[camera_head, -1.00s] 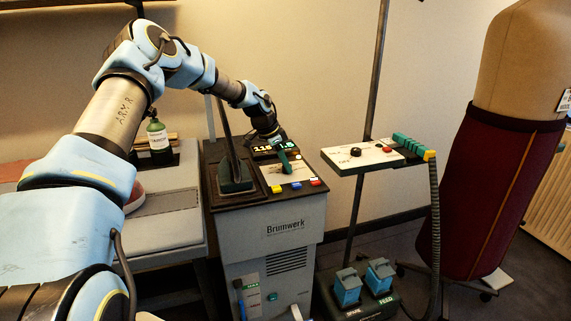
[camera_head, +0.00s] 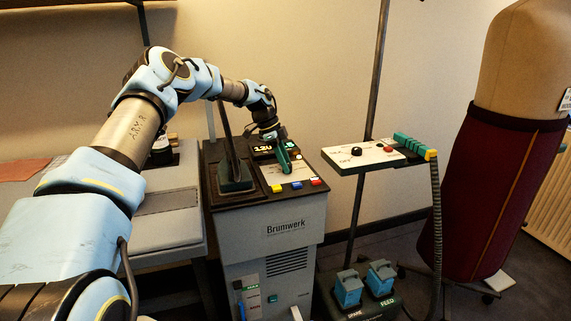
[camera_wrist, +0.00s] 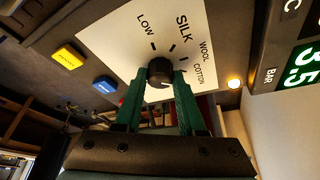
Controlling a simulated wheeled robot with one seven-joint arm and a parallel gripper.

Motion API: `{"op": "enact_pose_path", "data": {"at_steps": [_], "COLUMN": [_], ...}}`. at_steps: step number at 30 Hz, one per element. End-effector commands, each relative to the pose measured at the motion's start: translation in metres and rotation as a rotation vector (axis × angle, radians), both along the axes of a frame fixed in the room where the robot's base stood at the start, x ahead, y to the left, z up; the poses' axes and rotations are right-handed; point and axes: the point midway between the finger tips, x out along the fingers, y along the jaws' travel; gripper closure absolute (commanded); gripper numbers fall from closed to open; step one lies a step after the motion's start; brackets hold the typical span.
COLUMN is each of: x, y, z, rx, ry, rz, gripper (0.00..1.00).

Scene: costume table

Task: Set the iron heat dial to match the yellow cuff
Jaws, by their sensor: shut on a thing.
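The heat dial (camera_wrist: 159,72) is a small round black knob on a white plate marked LOW, SILK, WOOL and COTTON, seen in the wrist view. My gripper (camera_wrist: 160,80) has its two green fingers closed on either side of the knob. A small pale mark shows on the knob's near side; I cannot tell which label it points to. In the head view my gripper (camera_head: 283,155) reaches down onto the panel of the Brunwerk unit (camera_head: 285,225) and hides the knob. A yellow piece (camera_head: 430,155) tops the ribbed hose; I cannot tell if it is the yellow cuff.
A lit display (camera_head: 263,150) stands behind my gripper. Yellow (camera_wrist: 68,57) and blue (camera_wrist: 105,85) buttons sit beside the dial plate, and an amber lamp (camera_wrist: 235,83) glows on its other side. The dark iron (camera_head: 232,172) stands close left. A switch shelf (camera_head: 372,155) is to the right.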

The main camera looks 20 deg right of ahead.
Motion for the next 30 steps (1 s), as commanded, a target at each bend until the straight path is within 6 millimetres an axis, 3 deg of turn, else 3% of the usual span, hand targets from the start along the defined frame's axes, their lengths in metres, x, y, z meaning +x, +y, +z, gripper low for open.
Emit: {"op": "enact_pose_path", "data": {"at_steps": [9, 10, 18, 26, 30], "x": [0.001, 0.001, 0.0, 0.001, 0.004], "y": [0.0, 0.0, 0.0, 0.001, 0.004], "z": [0.0, 0.0, 0.0, 0.001, 0.012], "rx": [0.0, 0.0, 0.001, 0.0, -0.001], "ry": [-0.001, -0.001, -0.001, -0.001, -0.003], "rz": [0.0, 0.0, 0.0, 0.0, 0.002], "gripper": [1.0, 0.6, 0.31, 0.31, 0.31]}}
